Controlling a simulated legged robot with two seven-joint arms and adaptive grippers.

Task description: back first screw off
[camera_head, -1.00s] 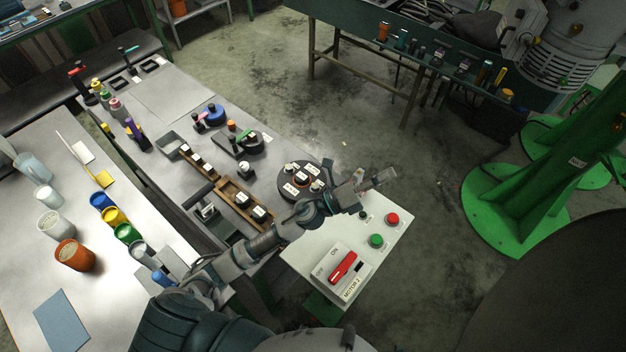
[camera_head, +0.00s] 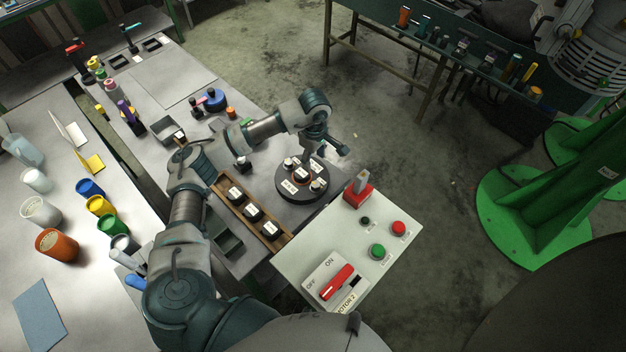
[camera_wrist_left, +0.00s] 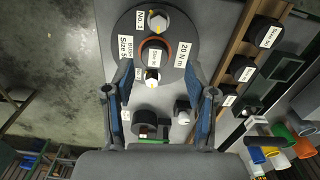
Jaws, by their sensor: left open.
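A round dark disc (camera_head: 288,197) with white labels and an orange ring in its middle lies near the table's right end. White screw heads show on it, one at the left (camera_head: 288,162) and one at the right (camera_head: 316,185). My left gripper (camera_head: 309,156) is above the disc's far side, pointing down. In the left wrist view the gripper (camera_wrist_left: 168,82) is open and empty. A white screw head (camera_wrist_left: 153,76) at the disc's near edge lies between its fingers, closer to the left finger; contact cannot be told. Another screw head (camera_wrist_left: 159,21) is farther up. My right gripper is out of view.
A wooden rack (camera_head: 228,201) with labelled black blocks stands left of the disc. A white control panel (camera_head: 325,240) with a red switch and buttons stands in front of it. Cups line the left table. A small dark block (camera_wrist_left: 183,107) lies near the right finger.

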